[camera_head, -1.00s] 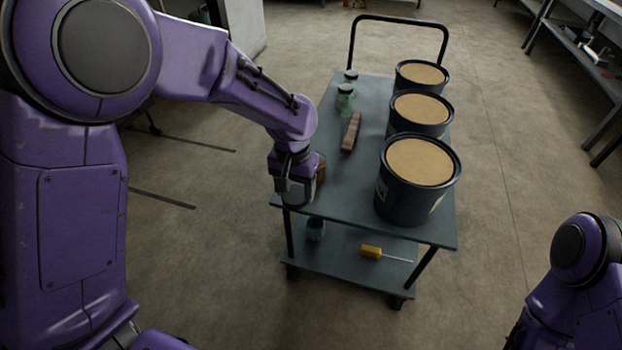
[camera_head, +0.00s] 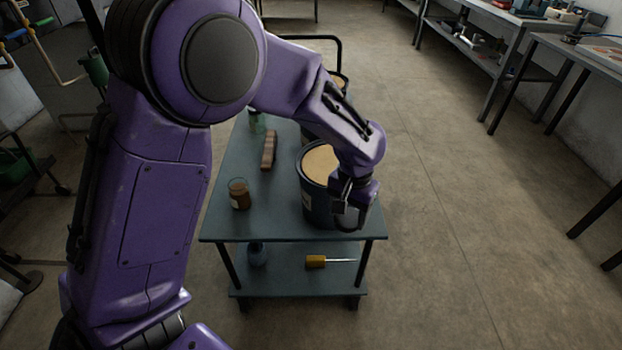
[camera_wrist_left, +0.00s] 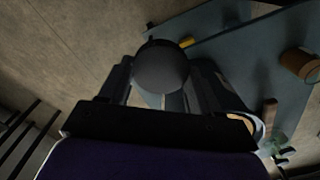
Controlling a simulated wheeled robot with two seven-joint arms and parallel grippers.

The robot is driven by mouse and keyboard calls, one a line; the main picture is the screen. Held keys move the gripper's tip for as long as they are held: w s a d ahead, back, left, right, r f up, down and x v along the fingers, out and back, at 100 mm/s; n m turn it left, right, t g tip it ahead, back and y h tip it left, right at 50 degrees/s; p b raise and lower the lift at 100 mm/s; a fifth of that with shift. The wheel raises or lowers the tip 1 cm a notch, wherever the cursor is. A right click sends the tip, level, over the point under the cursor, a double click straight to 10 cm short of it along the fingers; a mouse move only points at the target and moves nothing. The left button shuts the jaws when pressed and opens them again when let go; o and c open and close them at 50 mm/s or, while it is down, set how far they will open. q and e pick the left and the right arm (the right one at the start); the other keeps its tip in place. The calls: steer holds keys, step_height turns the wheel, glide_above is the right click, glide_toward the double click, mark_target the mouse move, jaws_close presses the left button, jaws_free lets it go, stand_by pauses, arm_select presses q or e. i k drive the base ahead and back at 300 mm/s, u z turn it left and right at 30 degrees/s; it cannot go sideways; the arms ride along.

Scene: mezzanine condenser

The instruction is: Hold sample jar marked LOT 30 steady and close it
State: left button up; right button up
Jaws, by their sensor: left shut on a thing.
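A small glass jar (camera_head: 239,196) with brown contents stands upright near the front left of the cart's top. No lid shows on it, and I cannot read any lot mark. It also shows at the right of the left wrist view (camera_wrist_left: 299,66). My left gripper (camera_head: 349,208) is at the cart's front right, in front of the nearest bucket and well to the right of the jar. In the left wrist view its fingers are shut on a dark round disc (camera_wrist_left: 162,66) that looks like a lid. My right gripper is out of view.
The nearest dark bucket (camera_head: 313,203) stands on the cart top (camera_head: 262,221), with others behind it. A brown block (camera_head: 269,151) and a green jar (camera_head: 256,122) stand farther back. The lower shelf holds a dark jar (camera_head: 257,254) and a yellow-handled screwdriver (camera_head: 317,262).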

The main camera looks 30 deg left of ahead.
mark_target(239, 192)
steer(key=z, duration=1.55)
steer(key=k, duration=1.5)
steer(key=u, duration=1.65)
steer(key=i, duration=0.1)
steer(key=u, duration=0.55)
